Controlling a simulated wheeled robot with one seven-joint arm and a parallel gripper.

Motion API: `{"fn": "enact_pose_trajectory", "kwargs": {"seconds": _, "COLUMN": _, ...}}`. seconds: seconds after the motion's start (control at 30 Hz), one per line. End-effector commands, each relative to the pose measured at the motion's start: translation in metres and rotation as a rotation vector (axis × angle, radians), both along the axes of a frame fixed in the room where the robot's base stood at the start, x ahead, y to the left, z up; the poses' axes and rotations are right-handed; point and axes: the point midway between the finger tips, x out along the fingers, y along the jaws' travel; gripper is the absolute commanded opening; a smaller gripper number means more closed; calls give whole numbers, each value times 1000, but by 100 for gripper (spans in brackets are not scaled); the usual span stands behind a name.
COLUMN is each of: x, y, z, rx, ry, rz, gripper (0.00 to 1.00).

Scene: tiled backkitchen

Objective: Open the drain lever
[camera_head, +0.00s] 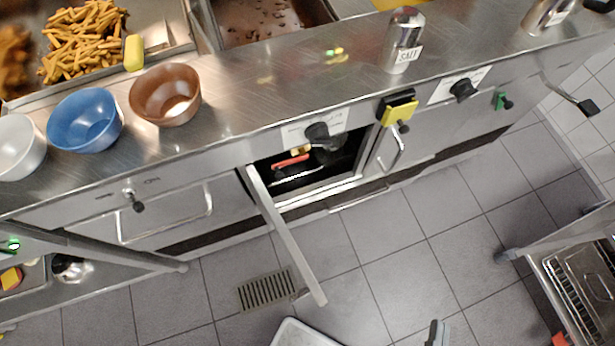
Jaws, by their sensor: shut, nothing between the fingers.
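The cabinet under the counter is open, and its door (287,236) stands swung out over the floor. Inside, in the dark opening, is a red bar-shaped part (290,161), which looks like the drain lever. A small yellowish piece (299,150) lies just behind it. The rest of the fitting is hard to make out in the shadow. What appears to be my gripper (436,331) shows only as a small dark and grey tip at the bottom edge. It is shut and empty, well apart from the lever and to the right of the open door.
A black knob (317,131) protrudes above the opening. A closed door with a handle (392,148) adjoins it on the right. Bowls, fries and a salt shaker (404,40) stand on the counter. A rack (580,265) stands at right.

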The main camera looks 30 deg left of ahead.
Motion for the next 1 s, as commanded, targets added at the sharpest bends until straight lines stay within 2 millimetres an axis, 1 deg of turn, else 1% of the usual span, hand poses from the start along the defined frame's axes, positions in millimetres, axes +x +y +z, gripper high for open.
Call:
{"fn": "enact_pose_trajectory", "kwargs": {"seconds": 0.03, "x": 5, "y": 2, "z": -18, "rx": 17, "ry": 4, "rz": 5, "gripper": 0}}
{"fn": "enact_pose_trajectory", "kwargs": {"seconds": 0.07, "x": 8, "y": 3, "z": -27, "rx": 28, "ry": 10, "rz": 8, "gripper": 0}}
{"fn": "enact_pose_trajectory", "kwargs": {"seconds": 0.17, "x": 18, "y": 7, "z": -60, "rx": 76, "ry": 35, "rz": 16, "gripper": 0}}
{"fn": "enact_pose_trajectory", "kwargs": {"seconds": 0.27, "x": 32, "y": 14, "z": -105, "rx": 143, "ry": 73, "rz": 27, "gripper": 0}}
{"fn": "enact_pose_trajectory", "kwargs": {"seconds": 0.3, "x": 39, "y": 19, "z": -127, "rx": 177, "ry": 97, "rz": 34, "gripper": 0}}
{"fn": "enact_pose_trajectory", "kwargs": {"seconds": 0.37, "x": 50, "y": 27, "z": -161, "rx": 236, "ry": 136, "rz": 42, "gripper": 0}}
{"fn": "enact_pose_trajectory", "kwargs": {"seconds": 0.4, "x": 57, "y": 33, "z": -185, "rx": 280, "ry": 168, "rz": 48, "gripper": 0}}
{"fn": "enact_pose_trajectory", "kwargs": {"seconds": 0.47, "x": 67, "y": 44, "z": -219, "rx": 346, "ry": 219, "rz": 59, "gripper": 0}}
{"fn": "enact_pose_trajectory", "kwargs": {"seconds": 0.5, "x": 73, "y": 53, "z": -241, "rx": 393, "ry": 256, "rz": 68, "gripper": 0}}
{"fn": "enact_pose_trajectory", "kwargs": {"seconds": 0.57, "x": 83, "y": 67, "z": -273, "rx": 464, "ry": 313, "rz": 80, "gripper": 0}}
{"fn": "enact_pose_trajectory", "kwargs": {"seconds": 0.6, "x": 88, "y": 78, "z": -294, "rx": 514, "ry": 355, "rz": 90, "gripper": 0}}
{"fn": "enact_pose_trajectory", "kwargs": {"seconds": 0.67, "x": 96, "y": 96, "z": -324, "rx": 594, "ry": 421, "rz": 107, "gripper": 0}}
{"fn": "enact_pose_trajectory", "kwargs": {"seconds": 0.7, "x": 100, "y": 109, "z": -342, "rx": 648, "ry": 466, "rz": 118, "gripper": 0}}
{"fn": "enact_pose_trajectory", "kwargs": {"seconds": 0.77, "x": 106, "y": 130, "z": -368, "rx": 733, "ry": 539, "rz": 139, "gripper": 0}}
{"fn": "enact_pose_trajectory", "kwargs": {"seconds": 0.8, "x": 109, "y": 145, "z": -384, "rx": 793, "ry": 589, "rz": 153, "gripper": 0}}
{"fn": "enact_pose_trajectory", "kwargs": {"seconds": 0.87, "x": 113, "y": 168, "z": -403, "rx": 884, "ry": 663, "rz": 177, "gripper": 0}}
{"fn": "enact_pose_trajectory", "kwargs": {"seconds": 0.9, "x": 115, "y": 183, "z": -413, "rx": 945, "ry": 712, "rz": 195, "gripper": 0}}
{"fn": "enact_pose_trajectory", "kwargs": {"seconds": 0.97, "x": 116, "y": 206, "z": -426, "rx": 1039, "ry": 785, "rz": 223, "gripper": 0}}
{"fn": "enact_pose_trajectory", "kwargs": {"seconds": 1.0, "x": 117, "y": 221, "z": -432, "rx": 1101, "ry": 833, "rz": 243, "gripper": 0}}
